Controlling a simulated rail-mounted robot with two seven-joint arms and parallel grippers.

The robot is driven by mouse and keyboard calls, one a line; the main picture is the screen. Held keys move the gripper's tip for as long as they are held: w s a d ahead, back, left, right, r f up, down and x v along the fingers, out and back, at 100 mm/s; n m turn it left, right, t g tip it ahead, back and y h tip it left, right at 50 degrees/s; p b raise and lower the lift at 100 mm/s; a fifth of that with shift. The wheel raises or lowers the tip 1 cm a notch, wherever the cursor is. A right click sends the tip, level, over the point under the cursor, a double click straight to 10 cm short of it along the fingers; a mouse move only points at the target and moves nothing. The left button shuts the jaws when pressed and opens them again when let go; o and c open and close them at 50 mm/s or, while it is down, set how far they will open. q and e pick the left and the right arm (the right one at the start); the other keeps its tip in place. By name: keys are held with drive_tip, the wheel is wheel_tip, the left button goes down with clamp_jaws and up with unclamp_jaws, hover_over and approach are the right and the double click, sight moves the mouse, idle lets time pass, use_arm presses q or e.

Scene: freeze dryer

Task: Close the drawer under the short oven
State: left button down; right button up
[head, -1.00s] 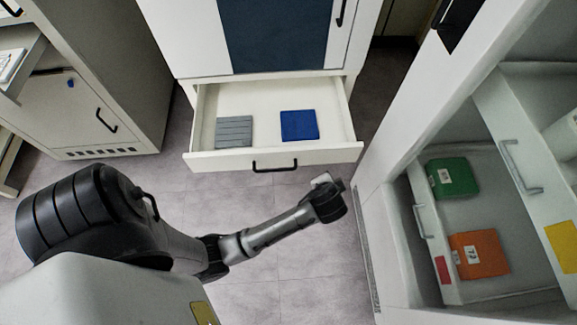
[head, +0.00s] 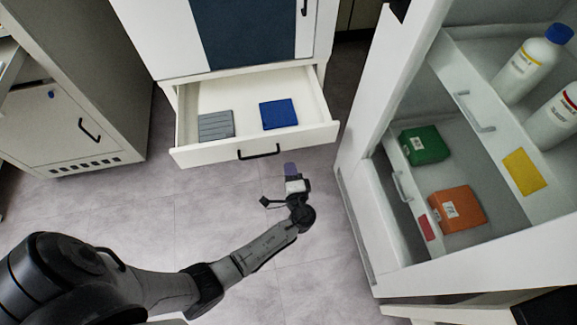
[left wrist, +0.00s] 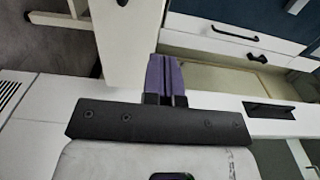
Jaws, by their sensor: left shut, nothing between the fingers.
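The drawer (head: 219,155) under the short oven (head: 180,35) is pulled out, with its white front and black handle (head: 259,152) facing me. A grey ridged block and a blue block lie inside it. My left gripper (head: 290,168) is shut and empty, its purple fingers pointing at the drawer front, right of the handle and a little apart from it in the head view. In the left wrist view the shut fingers (left wrist: 167,75) overlap the drawer, whose handle (left wrist: 270,109) shows to their right; contact cannot be told. My right gripper is out of view.
A white cabinet (head: 362,170) with open drawers stands at the right, holding a green box (head: 424,145), an orange box (head: 457,208) and white bottles (head: 528,68). A grey cabinet (head: 95,60) stands at the left. Floor in front of the drawer is clear.

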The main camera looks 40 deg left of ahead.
sight(282, 134)
use_arm(q)
drive_tip(key=b+x, duration=0.3)
drive_tip(key=x, duration=0.8)
drive_tip(key=shift+a+b, duration=0.15)
drive_tip(key=shift+b, duration=0.2)
drive_tip(key=shift+w+a, duration=0.1)
